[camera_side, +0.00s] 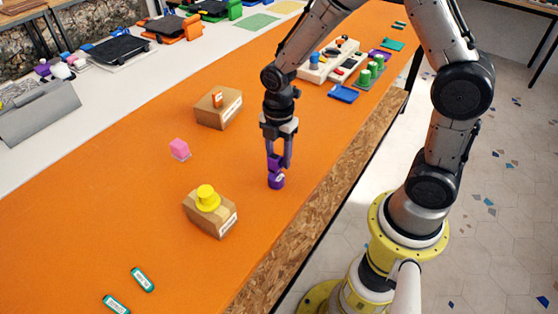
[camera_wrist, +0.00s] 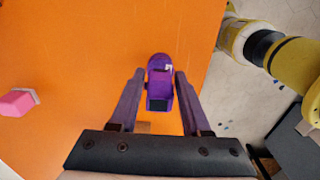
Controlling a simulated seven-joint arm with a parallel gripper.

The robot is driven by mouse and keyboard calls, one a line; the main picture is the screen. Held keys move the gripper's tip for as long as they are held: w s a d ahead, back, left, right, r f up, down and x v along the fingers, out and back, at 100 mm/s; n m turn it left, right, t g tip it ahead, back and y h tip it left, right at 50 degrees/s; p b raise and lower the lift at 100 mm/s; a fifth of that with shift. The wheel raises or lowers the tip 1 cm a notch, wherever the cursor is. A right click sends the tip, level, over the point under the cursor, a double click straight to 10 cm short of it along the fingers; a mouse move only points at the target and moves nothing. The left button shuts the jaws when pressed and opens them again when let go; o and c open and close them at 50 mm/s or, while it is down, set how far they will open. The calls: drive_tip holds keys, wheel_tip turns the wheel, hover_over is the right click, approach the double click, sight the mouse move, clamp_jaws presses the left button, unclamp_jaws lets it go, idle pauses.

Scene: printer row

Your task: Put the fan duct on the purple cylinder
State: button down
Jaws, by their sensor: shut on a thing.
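The fan duct (camera_wrist: 159,93) is a small purple boxy piece with a dark opening, between the fingertips in the wrist view. My gripper (camera_side: 279,157) points straight down and is shut on the duct. The duct also shows as a purple block (camera_side: 274,162) in the side view, partly hidden by the fingers. The purple cylinder (camera_side: 276,182) stands on the orange table directly below it, with a pale label. Its rounded end (camera_wrist: 160,62) shows past the duct in the wrist view. The two look adjoining; I cannot tell whether the duct rests on the cylinder.
A pink cube (camera_side: 179,149) lies to the left. One cardboard box (camera_side: 225,222) carries a yellow piece (camera_side: 207,198); another box (camera_side: 231,111) carries an orange piece (camera_side: 217,99). The table's front edge (camera_side: 278,236) is close by. Open orange surface surrounds the cylinder.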

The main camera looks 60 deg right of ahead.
drive_tip(key=shift+f, duration=1.05)
drive_tip(key=shift+f, duration=0.15)
drive_tip(key=shift+c, duration=1.8)
unclamp_jaws()
wheel_tip(320, 180, up, 12)
drive_tip(key=shift+r, duration=0.15)
drive_tip(key=s+r+m+t, duration=0.2)
drive_tip(key=s+r+m, duration=0.3)
drive_tip(key=s+m, duration=0.3)
drive_tip(key=s+r+m+t, duration=0.3)
drive_tip(key=s+r+m, duration=0.1)
drive_tip(key=s+m, duration=0.4)
drive_tip(key=shift+s+d+r+m+t, duration=0.3)
drive_tip(key=shift+s+d+r+m, duration=0.05)
drive_tip(key=shift+m, duration=0.65)
